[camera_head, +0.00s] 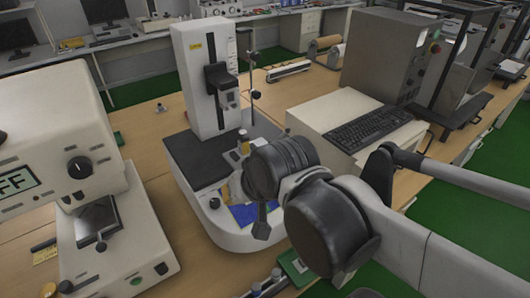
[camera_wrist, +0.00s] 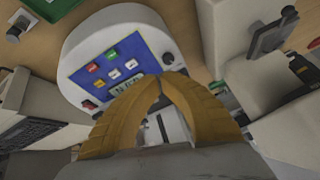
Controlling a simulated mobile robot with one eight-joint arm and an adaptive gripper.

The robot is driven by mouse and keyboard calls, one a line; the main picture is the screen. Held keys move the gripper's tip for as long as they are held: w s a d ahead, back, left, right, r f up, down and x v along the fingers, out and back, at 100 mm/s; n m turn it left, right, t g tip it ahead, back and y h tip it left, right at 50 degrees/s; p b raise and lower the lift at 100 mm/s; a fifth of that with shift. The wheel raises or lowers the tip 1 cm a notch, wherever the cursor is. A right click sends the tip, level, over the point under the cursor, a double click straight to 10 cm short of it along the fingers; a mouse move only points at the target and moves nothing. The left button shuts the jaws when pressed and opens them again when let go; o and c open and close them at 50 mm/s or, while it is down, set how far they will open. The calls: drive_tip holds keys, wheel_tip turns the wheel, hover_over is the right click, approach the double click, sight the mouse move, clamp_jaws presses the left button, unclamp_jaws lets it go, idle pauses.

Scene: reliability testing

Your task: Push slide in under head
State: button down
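A tester with a tall white column (camera_head: 205,75) stands mid-table. A dark head (camera_head: 222,82) juts from the column above a dark flat bed (camera_head: 195,158). Small metal and yellow parts sit below the head, partly behind my arm; I cannot tell which of them is the slide. The rounded front of the base carries a blue button panel (camera_head: 243,214), which also shows in the wrist view (camera_wrist: 108,64). My gripper (camera_wrist: 161,80) has yellow fingers with the tips together, over the lower edge of this panel. Nothing shows clearly held. In the head view my arm mostly hides the gripper.
A cream instrument with a display (camera_head: 20,182) stands close on the left, with its low stage (camera_head: 98,222) below. A white box (camera_head: 335,115) with a black keyboard (camera_head: 368,128) is to the right. Grey cabinets (camera_head: 385,55) stand behind it. Bare wood shows between the instruments.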

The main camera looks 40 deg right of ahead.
drive_tip(key=w+d+f+m+t+p, duration=0.1)
drive_tip(key=w+d+m+p, duration=0.1)
drive_tip(key=d+m, duration=1.15)
drive_tip(key=w+d+f+m+t+p, duration=0.15)
drive_tip(key=d+m, duration=0.75)
drive_tip(key=m, duration=1)
drive_tip(key=b+x, duration=0.1)
drive_tip(key=x, duration=0.2)
drive_tip(key=b+x, duration=0.1)
drive_tip(key=x, duration=0.2)
drive_tip(key=b+x, duration=0.2)
drive_tip(key=x, duration=0.2)
drive_tip(key=shift+w+a+r, duration=0.1)
drive_tip(key=shift+a, duration=0.15)
drive_tip(key=shift+w+r, duration=0.2)
drive_tip(key=shift+w, duration=1)
drive_tip(key=shift+w+r+b, duration=0.1)
drive_tip(key=shift+w+b, duration=0.25)
drive_tip(key=shift+w, duration=0.2)
